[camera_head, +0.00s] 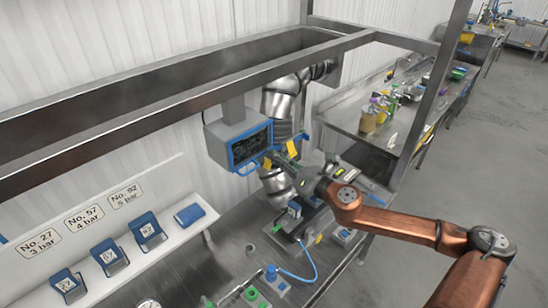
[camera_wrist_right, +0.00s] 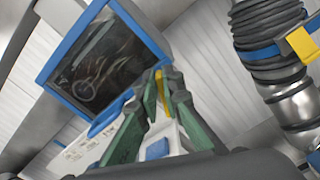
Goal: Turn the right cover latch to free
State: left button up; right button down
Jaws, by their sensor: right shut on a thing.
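My right gripper (camera_head: 272,158) reaches in from the right on the copper arm, at the machine beside the blue-framed screen. In the right wrist view its green fingers (camera_wrist_right: 165,88) are closed together at their dark tips, with a narrow yellow latch tab (camera_wrist_right: 161,92) between them. Another yellow tab (camera_wrist_right: 303,45) sits on the blue band of the black ribbed sleeve, apart from the fingers; it also shows in the head view (camera_head: 293,147). The fingers partly hide the held tab, and its turn angle is hard to read. My left gripper is not in view.
The blue-framed screen (camera_head: 249,146) is close to the left of the fingers. The ribbed sleeve (camera_wrist_right: 268,35) is close on the right. Blue holders (camera_head: 108,257) stand on a shelf at lower left. A blue hose (camera_head: 300,276) lies on the steel bench. A side table (camera_head: 372,145) holds jars.

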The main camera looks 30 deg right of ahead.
jog(key=shift+w+d+f+m+p, duration=0.1)
jog(key=shift+d+f+m+p, duration=0.4)
jog(key=shift+m, duration=1.65)
jog(key=shift+w+a+f+m+p, duration=0.15)
jog(key=shift+m+p, duration=0.7)
jog(key=shift+m, duration=1.25)
jog(key=shift+d+f+m+p, duration=0.3)
jog(key=shift+m+p, duration=0.4)
jog(key=shift+m, duration=1.45)
jog(key=shift+f, duration=0.1)
jog(key=c, duration=2.1)
grip_release()
jog(key=v, duration=1.2)
